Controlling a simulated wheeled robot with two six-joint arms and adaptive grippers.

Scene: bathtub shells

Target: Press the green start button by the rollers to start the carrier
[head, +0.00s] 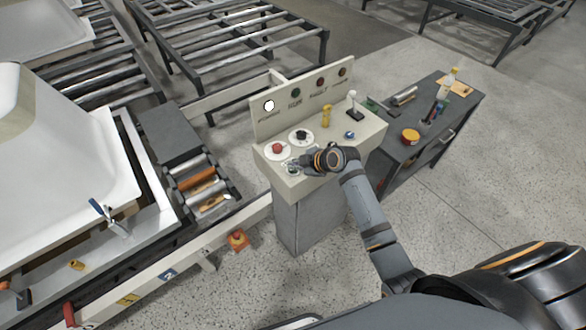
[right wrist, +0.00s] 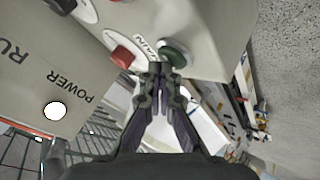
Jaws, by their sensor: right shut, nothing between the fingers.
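The green button (right wrist: 174,54) sits on the pale console (head: 374,133), beside a red button (right wrist: 122,56), in the right wrist view. In the head view the red button (head: 278,148) shows, but my right gripper covers the green one. My right gripper (head: 291,167) is shut and empty at the console's near left corner. In the right wrist view its fingertips (right wrist: 160,70) lie at the lower left edge of the green button; I cannot tell whether they touch it. My left gripper is not in view.
The console's back panel has a lit white POWER lamp (head: 269,105) and several dark lamps. A black knob (head: 302,136), a yellow part (head: 326,115) and a small lever (head: 353,105) stand nearby. Rollers (head: 196,180) and a white tub shell (head: 50,150) are left. A grey cabinet (head: 437,115) stands right.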

